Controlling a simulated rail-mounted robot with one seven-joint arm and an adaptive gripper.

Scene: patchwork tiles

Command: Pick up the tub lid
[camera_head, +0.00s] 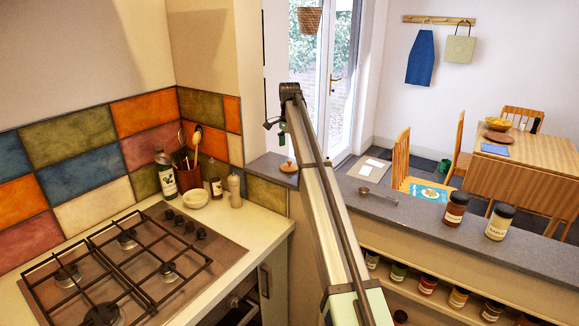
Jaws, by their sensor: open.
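A small round tan piece with a knob on top, which looks like the tub lid (289,167), lies on the grey ledge left of my arm. It is small in this view, and I cannot make out a tub beside it. My arm rises through the middle of the head view and bends at a dark joint near the top. My gripper (271,124) shows as a small dark shape just below that joint, partly hidden by the arm. It appears above the lid in the picture, apart from it, open, with nothing seen in it.
Several jars stand on the shelf below. A gas hob (130,265), a bowl (195,198), bottles and a utensil pot stand left.

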